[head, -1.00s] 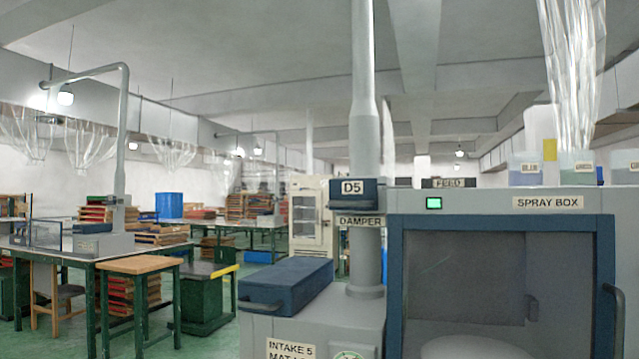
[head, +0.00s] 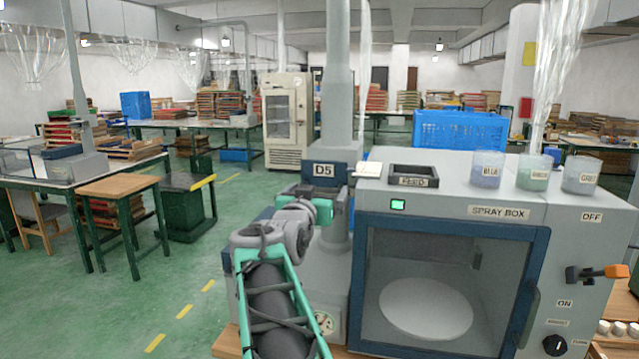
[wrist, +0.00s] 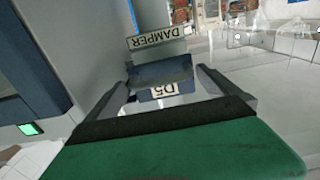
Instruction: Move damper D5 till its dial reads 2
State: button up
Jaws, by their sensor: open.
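Damper D5 is a dark blue block (head: 338,158) on a grey vertical duct in the head view, with a D5 label on its front. In the wrist view it shows upside down as a blue slide (wrist: 160,71), with its D5 and DAMPER labels. My gripper (wrist: 165,80) is open, with one dark finger on each side of the blue slide; I cannot tell whether they touch it.
The grey spray box (head: 450,195) stands close on the right, with a feed tray (head: 413,176) and several labelled cups on top. A wooden table (head: 122,186) and benches stand at left. Green floor (head: 225,240) is clear between them and the intake.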

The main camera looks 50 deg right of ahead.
jog(key=shift+x, duration=0.85)
jog(key=shift+a, duration=0.1)
jog(key=shift+c, duration=0.2)
